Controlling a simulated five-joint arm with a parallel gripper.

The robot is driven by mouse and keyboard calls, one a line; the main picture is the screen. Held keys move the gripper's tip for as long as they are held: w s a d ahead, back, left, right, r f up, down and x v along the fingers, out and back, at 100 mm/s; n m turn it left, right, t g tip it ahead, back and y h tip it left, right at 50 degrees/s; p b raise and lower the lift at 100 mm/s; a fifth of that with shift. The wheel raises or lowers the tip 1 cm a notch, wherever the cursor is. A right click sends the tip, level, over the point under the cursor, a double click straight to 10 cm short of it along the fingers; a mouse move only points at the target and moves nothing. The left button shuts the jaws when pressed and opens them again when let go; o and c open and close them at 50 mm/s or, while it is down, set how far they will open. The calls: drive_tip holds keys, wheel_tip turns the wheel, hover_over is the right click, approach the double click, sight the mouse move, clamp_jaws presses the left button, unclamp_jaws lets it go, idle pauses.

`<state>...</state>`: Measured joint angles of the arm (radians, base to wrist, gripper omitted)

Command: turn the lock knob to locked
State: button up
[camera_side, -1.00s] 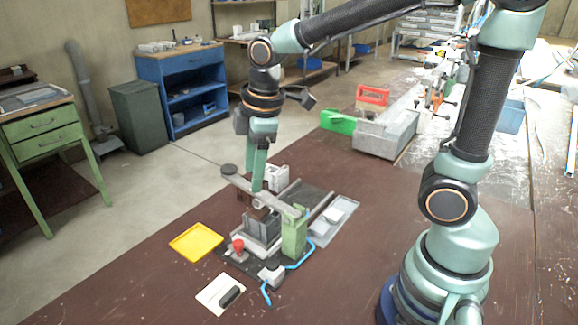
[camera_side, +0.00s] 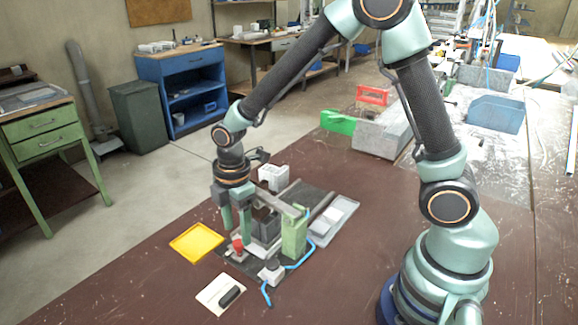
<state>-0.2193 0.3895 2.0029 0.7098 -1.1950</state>
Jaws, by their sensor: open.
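A small red knob (camera_side: 238,247) stands at the front left of the clamp fixture (camera_side: 265,228) on the bench. I take it for the lock knob; its marking is too small to read. My gripper (camera_side: 236,232) points down with its two green fingers apart, just above or around the knob's top. I cannot tell whether the fingers touch it. The gripper hides the left end of the fixture's grey bar. A green block (camera_side: 294,235) stands at the right end of that bar.
A yellow tray (camera_side: 197,243) lies left of the fixture. A white plate with a black handle (camera_side: 228,295) lies in front. A blue cable (camera_side: 298,266) runs at the right front. Bare bench lies in front right.

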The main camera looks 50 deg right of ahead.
sight(238, 242)
drive_tip(key=shift+w+f, duration=0.1)
drive_tip(key=shift+f, duration=1.5)
clamp_jaws()
